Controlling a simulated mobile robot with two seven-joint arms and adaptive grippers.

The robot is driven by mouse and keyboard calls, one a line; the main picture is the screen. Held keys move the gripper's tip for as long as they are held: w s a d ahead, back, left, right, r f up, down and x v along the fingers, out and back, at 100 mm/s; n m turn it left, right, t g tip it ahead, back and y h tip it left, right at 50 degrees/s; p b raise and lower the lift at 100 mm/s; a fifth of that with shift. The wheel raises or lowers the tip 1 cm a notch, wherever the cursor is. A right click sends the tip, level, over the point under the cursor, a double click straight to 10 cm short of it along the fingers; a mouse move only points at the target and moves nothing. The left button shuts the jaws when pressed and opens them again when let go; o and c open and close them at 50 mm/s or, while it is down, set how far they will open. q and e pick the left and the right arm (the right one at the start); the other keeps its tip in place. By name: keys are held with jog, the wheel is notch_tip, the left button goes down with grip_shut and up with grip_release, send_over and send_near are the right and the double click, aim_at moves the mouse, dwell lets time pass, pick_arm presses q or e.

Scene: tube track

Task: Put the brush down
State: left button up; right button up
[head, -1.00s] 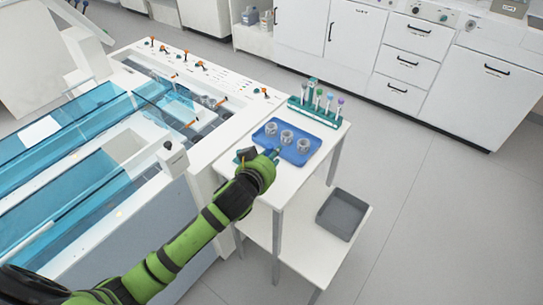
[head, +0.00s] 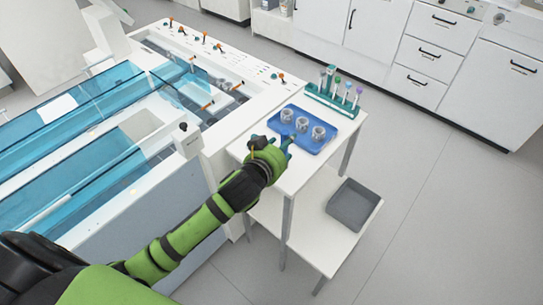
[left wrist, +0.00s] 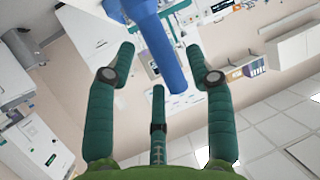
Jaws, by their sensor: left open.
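My left gripper (head: 272,143) is over the front left of the small white table (head: 289,184), just in front of the blue tray (head: 313,147). In the left wrist view its dark green fingers (left wrist: 160,52) are spread open. A thick blue rod (left wrist: 172,70), which looks like the brush's handle, reaches down from the top between the two outer fingers. I cannot tell if it touches them. The brush's bristles are not visible. A small blue piece (head: 288,142) shows at the fingertips in the head view. My right gripper is out of view.
Several small metal-grey cups (head: 302,125) stand in the blue tray. A teal rack (head: 336,102) with several coloured-top tubes stands behind it. A grey bin (head: 353,205) sits on the lower shelf. A white machine with blue clear covers (head: 70,115) adjoins the table at left.

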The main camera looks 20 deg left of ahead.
pick_arm(q)
jog(key=v, duration=0.9)
jog(key=shift+s, duration=0.2)
jog(key=shift+r, duration=0.1)
